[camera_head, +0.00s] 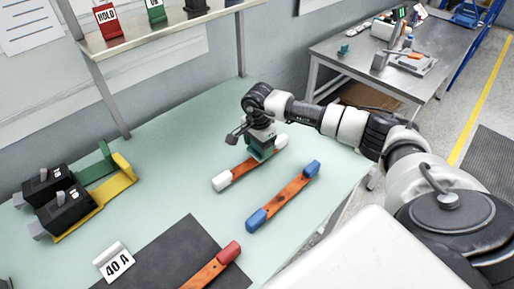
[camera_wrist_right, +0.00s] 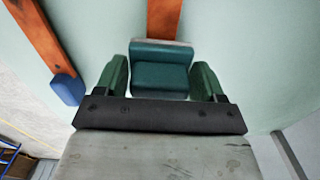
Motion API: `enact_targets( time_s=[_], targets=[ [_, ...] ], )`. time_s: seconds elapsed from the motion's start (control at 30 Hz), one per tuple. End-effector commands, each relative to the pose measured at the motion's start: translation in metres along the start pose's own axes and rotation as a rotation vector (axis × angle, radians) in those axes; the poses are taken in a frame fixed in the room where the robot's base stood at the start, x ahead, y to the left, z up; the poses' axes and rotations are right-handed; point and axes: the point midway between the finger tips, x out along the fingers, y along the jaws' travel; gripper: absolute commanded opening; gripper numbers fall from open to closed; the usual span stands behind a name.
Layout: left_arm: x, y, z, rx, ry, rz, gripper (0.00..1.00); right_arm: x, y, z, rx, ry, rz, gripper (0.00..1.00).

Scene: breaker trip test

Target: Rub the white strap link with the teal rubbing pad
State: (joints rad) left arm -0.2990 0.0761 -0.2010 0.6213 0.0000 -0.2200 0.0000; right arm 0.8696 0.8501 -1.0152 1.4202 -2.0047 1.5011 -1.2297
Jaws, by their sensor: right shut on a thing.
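The white strap link (camera_head: 222,181) is a copper-brown bar with white ends, lying on the pale green bench. Its bar also shows in the right wrist view (camera_wrist_right: 164,17). My right gripper (camera_head: 262,152) is shut on the teal rubbing pad (camera_wrist_right: 161,68), which sits between its green fingers. The pad is over the far part of the white strap link, close to its far white end (camera_head: 281,141). I cannot tell for certain whether pad and bar touch. My left gripper is not in view.
A blue-ended strap link (camera_head: 283,197) lies just right of the white one. A red-ended link (camera_head: 212,270) lies on a dark mat (camera_head: 165,255) in front. Two black breakers (camera_head: 65,207) and a 40 A card (camera_head: 114,263) are at left. A shelf (camera_head: 150,32) overhangs the back.

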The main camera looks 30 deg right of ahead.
Motion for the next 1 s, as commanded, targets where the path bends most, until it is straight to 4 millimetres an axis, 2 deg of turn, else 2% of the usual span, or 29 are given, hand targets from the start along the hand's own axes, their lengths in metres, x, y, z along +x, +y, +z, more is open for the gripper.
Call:
enact_targets(
  time_s=[0.03,0.6,1.0],
  targets=[
    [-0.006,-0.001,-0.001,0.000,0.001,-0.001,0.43,-0.009,-0.001,-0.001,0.002,0.000,-0.004,0.47],
    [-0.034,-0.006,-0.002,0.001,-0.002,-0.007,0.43,-0.059,-0.001,-0.004,0.018,0.000,-0.004,0.47],
    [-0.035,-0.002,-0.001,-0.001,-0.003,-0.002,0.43,-0.062,0.000,-0.004,0.020,-0.001,-0.003,0.47]
  ],
)
